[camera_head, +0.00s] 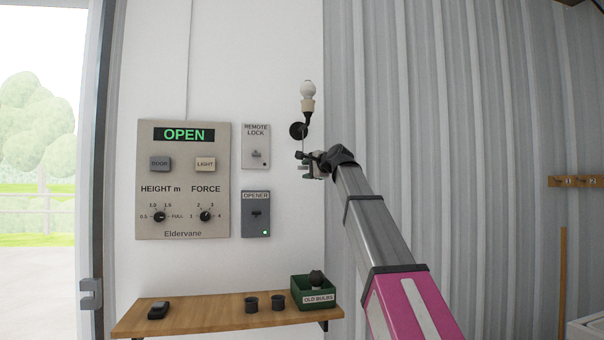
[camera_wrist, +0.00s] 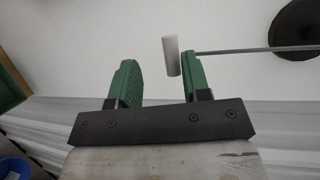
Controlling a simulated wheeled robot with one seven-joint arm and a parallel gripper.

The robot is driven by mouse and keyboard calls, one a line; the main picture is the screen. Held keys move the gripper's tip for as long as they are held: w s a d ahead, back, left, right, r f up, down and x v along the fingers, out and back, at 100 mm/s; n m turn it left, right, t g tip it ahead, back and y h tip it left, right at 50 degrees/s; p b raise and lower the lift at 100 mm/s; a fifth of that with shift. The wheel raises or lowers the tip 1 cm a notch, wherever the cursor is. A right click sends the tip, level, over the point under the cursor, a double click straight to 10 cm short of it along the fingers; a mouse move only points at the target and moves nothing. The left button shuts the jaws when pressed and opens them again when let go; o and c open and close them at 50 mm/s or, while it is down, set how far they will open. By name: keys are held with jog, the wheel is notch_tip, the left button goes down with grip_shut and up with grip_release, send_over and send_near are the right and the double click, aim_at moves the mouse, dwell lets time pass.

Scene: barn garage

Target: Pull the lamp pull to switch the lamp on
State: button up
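The lamp (camera_head: 307,92) is a white bulb on a black wall bracket (camera_head: 297,130), and it looks unlit. A thin cord (camera_head: 302,144) hangs from it towards my gripper (camera_head: 308,165). In the wrist view my gripper (camera_wrist: 155,75) is open, with two green fingers apart. The lamp pull (camera_wrist: 171,56), a small pale cylinder, shows by the tip of the right finger, partly over the gap. Its thin cord or rod (camera_wrist: 245,50) runs right towards a dark disc (camera_wrist: 298,28). I cannot tell whether the finger touches the pull.
A control panel (camera_head: 182,218) reading OPEN, a remote lock switch (camera_head: 256,146) and an opener box (camera_head: 256,214) are on the wall to the left. Below, a wooden shelf (camera_head: 205,318) holds a green old-bulbs box (camera_head: 315,293), two dark cups and a small dark object.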

jog(key=v, duration=0.5)
jog(key=shift+s+d, duration=0.2)
jog(key=shift+s, duration=0.15)
